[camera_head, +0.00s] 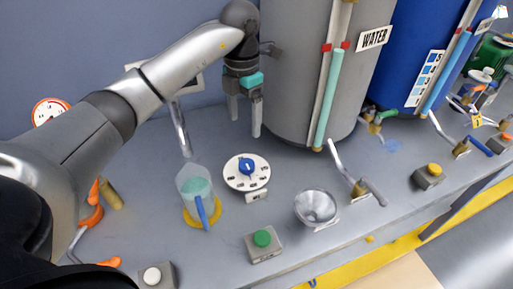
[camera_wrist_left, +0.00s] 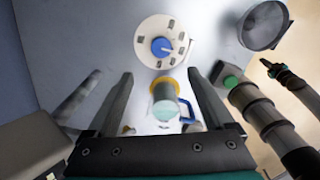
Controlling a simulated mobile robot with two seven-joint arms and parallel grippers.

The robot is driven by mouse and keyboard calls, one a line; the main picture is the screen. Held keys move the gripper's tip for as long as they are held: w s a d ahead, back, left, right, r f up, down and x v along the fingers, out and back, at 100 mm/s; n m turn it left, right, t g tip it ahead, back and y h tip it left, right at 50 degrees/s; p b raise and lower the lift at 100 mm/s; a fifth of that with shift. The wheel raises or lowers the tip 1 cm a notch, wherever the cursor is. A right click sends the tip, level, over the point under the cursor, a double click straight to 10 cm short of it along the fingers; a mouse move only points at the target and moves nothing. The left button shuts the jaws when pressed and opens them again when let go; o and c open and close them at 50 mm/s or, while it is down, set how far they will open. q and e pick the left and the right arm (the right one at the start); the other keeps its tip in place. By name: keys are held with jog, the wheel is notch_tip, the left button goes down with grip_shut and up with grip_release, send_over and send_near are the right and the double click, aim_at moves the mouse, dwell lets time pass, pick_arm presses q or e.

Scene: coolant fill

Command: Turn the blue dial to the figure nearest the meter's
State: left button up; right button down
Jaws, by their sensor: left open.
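The blue dial (camera_head: 246,167) is a small blue knob with a pale pointer mark at the centre of a round white plate (camera_head: 233,179) with several dark figure labels, too small to read. In the left wrist view the blue dial (camera_wrist_left: 161,46) is ahead of the fingers. My left gripper (camera_head: 245,122) is open and empty, pointing down behind the plate, beside the grey tank; its two fingers also show in the left wrist view (camera_wrist_left: 158,82). A red-rimmed round gauge (camera_head: 48,111) is on the wall at left, its reading unclear.
A clear jug with blue handle (camera_head: 197,192) stands left of the plate. A green button box (camera_head: 263,244) and a metal funnel (camera_head: 316,208) are in front and right. The grey water tank (camera_head: 310,80) stands close behind.

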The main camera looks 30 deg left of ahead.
pick_arm(q)
send_over(245, 164)
notch_tip(245, 164, down, 5)
notch_tip(245, 164, down, 9)
jog(key=shift+d+f+b, duration=0.1)
jog(key=shift+b, duration=0.7)
jog(key=shift+f, duration=0.4)
pick_arm(e)
jog(key=s+f, duration=0.2)
jog(key=s, duration=0.1)
jog(key=shift+s, duration=0.25)
jog(key=shift+s, duration=0.1)
pick_arm(q)
jog(key=shift+c, duration=1.4)
jog(key=c, duration=1.1)
pick_arm(e)
jog(key=shift+s+g, duration=0.15)
jog(key=shift+g, duration=0.15)
